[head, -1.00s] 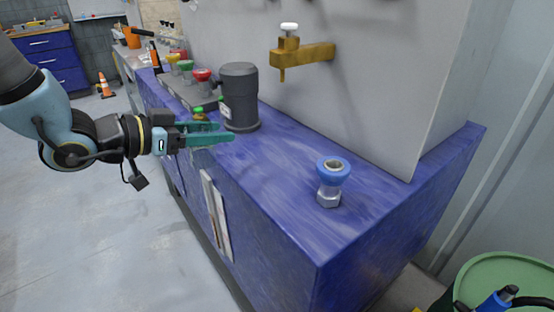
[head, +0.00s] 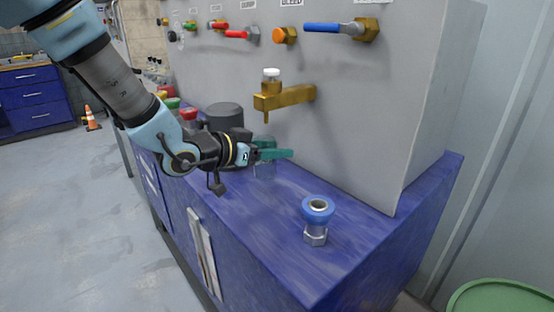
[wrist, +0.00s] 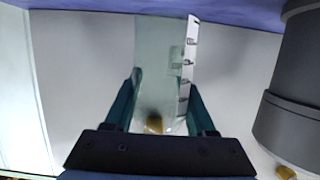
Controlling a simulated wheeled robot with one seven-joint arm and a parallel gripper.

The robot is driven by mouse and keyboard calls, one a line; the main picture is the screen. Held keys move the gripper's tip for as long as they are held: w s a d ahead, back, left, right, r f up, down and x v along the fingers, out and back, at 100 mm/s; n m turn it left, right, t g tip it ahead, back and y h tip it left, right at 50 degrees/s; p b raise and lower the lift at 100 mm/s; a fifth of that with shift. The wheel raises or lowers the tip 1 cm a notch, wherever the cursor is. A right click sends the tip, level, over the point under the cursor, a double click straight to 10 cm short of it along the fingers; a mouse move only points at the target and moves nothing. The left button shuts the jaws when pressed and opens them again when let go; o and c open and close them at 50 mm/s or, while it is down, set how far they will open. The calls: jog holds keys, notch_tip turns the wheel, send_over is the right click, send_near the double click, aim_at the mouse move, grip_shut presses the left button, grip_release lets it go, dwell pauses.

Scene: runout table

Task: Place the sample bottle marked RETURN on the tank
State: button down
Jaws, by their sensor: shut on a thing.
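My gripper (head: 275,155) is above the blue bench, in front of the grey tank wall (head: 370,140) and left of and below the brass tap (head: 285,96). In the wrist view its teal fingers (wrist: 165,108) are shut on a clear sample bottle (wrist: 158,60) with a white marked strip along one side. I cannot read RETURN on it. In the head view the bottle (head: 264,171) shows faintly below the fingers, partly hidden; I cannot tell whether it touches the bench. An amber patch shows through it.
A dark grey cylinder (head: 224,116) stands behind my wrist; it also shows in the wrist view (wrist: 292,85). A blue-ringed metal fitting (head: 317,220) stands on the blue bench top (head: 265,215) at the front right. Coloured valve handles line the wall above.

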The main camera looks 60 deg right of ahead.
jog(key=shift+s+d+f+p, duration=0.1)
jog(key=shift+d+f+p, duration=0.1)
jog(key=shift+f, duration=0.7)
jog(key=shift+s+d+f+p, duration=0.1)
jog(key=shift+d+f+p, duration=0.05)
jog(key=shift+f, duration=0.7)
jog(key=shift+w, duration=0.1)
jog(key=shift+f, duration=0.15)
jog(key=shift+c, duration=1.1)
grip_release()
jog(key=shift+r, duration=0.25)
jog(key=b+v, duration=0.1)
jog(key=v, duration=1.1)
jog(key=shift+f, duration=0.15)
